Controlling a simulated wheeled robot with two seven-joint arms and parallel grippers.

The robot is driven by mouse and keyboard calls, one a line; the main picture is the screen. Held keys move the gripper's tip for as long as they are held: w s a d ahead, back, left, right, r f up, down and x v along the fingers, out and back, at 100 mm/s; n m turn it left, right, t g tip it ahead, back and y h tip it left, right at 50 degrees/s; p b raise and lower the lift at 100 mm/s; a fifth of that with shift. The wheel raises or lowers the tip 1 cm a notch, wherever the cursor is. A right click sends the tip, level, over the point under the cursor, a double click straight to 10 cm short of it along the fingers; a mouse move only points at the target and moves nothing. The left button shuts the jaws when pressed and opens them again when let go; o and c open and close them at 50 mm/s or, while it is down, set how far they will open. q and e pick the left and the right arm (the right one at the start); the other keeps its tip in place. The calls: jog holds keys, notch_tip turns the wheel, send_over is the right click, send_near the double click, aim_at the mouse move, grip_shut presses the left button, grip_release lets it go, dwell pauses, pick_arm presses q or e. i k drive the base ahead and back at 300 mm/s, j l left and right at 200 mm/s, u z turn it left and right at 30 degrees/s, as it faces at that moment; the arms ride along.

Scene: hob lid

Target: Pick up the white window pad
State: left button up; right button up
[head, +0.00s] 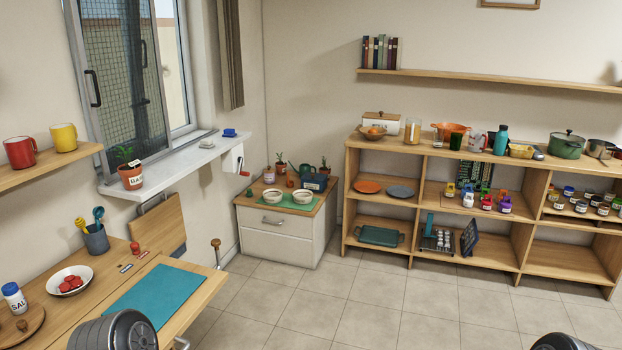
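The white window pad (206,143) looks like a small, flat whitish piece lying on the white window sill (165,170). A similar blue pad (229,133) sits on the sill just behind it and to the right. Nothing covers the white pad. Neither gripper shows in the head view; only dark rounded parts of my own arms show at the bottom left and bottom right edges, well below and apart from the sill.
A potted plant (131,176) stands at the sill's near end. A white box with a red-handled crank (234,160) hangs at its far end. A wooden counter with a teal mat (153,294) lies in front. A low cabinet (277,242) stands beyond; the tiled floor is clear.

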aim_at(205, 143)
jog(key=i+l+u, duration=0.15)
jog(key=i+u, duration=0.2)
jog(key=i, duration=0.25)
jog(key=i+l+u, duration=0.35)
jog(key=i, duration=0.25)
jog(key=i+l+u, duration=0.35)
jog(key=i, duration=0.2)
